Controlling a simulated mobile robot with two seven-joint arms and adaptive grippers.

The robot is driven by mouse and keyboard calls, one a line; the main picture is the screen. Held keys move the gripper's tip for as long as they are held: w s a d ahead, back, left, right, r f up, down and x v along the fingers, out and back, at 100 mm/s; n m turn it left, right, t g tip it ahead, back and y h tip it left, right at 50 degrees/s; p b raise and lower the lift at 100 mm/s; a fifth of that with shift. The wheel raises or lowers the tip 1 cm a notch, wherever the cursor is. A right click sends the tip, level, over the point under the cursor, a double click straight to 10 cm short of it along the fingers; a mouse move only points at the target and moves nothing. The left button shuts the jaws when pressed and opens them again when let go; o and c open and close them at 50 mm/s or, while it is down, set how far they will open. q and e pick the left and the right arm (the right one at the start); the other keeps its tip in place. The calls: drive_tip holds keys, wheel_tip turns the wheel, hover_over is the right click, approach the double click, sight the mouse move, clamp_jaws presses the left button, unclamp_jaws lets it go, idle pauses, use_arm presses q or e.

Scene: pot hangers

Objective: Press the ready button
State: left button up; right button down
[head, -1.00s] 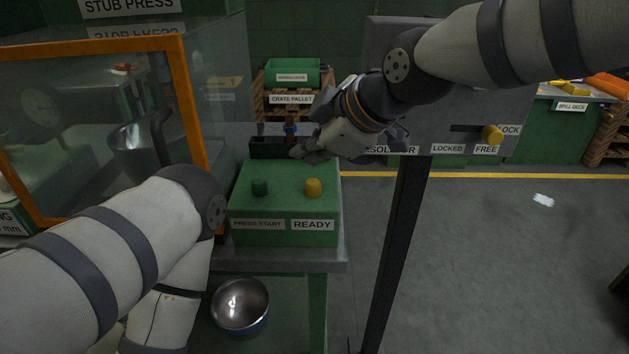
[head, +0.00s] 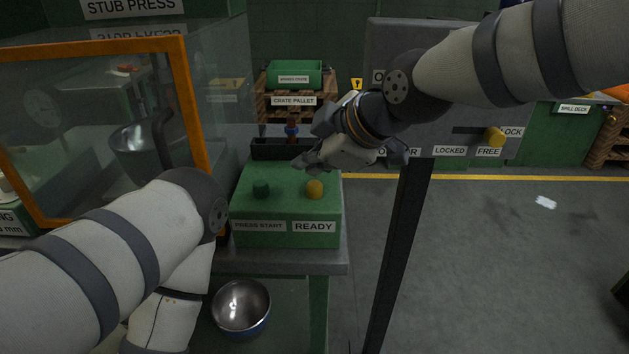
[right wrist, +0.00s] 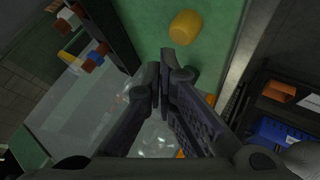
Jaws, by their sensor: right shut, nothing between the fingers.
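The yellow ready button (head: 314,189) stands on the right of the green control box (head: 285,210), above the READY label (head: 313,227). The dark green press start button (head: 261,188) is to its left. My right gripper (head: 298,163) is shut and empty, above the back part of the box, behind and above the yellow button and apart from it. In the right wrist view the yellow button (right wrist: 185,27) is beyond the shut fingertips (right wrist: 163,68) on the green top. My left arm crosses the lower left of the head view; its gripper is not in view.
A dark tray (head: 270,149) with a small blue and brown object (head: 292,129) is behind the box. The orange-framed guard (head: 185,110) is at left. A steel bowl (head: 241,306) is on the shelf below. An isolator cabinet (head: 440,100) stands behind my right arm.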

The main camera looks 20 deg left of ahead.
sight(311, 185)
idle(0.7)
drive_tip(key=shift+f, duration=0.45)
drive_tip(key=shift+f, duration=0.6)
idle(0.7)
use_arm(q)
drive_tip(key=shift+w+r, duration=0.3)
use_arm(e)
drive_tip(key=shift+r, duration=1.05)
use_arm(q)
drive_tip(key=shift+p, duration=0.3)
